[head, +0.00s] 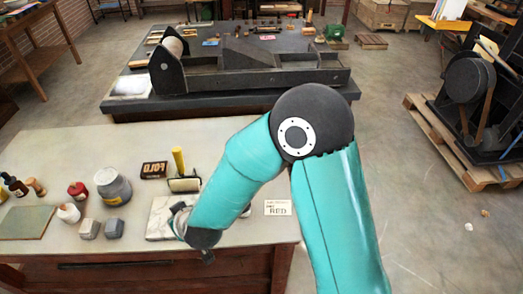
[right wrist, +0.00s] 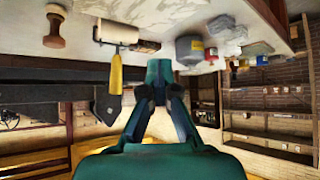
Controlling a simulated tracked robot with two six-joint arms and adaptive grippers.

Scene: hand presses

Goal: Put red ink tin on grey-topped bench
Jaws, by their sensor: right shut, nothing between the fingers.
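A small red shape (right wrist: 212,53) beside the grey jar (right wrist: 188,48) in the right wrist view may be the same tin. My right gripper (right wrist: 158,70) is shut and empty. In the head view it is low over the pale slab, well to the right of the tin and mostly hidden by my arm. My left gripper is not in view.
The yellow-handled roller (head: 179,163) stands behind my right gripper, beside a dark box (head: 154,170). Behind is a dark-grey-topped bench (head: 225,101) bearing a press, with open floor at right.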

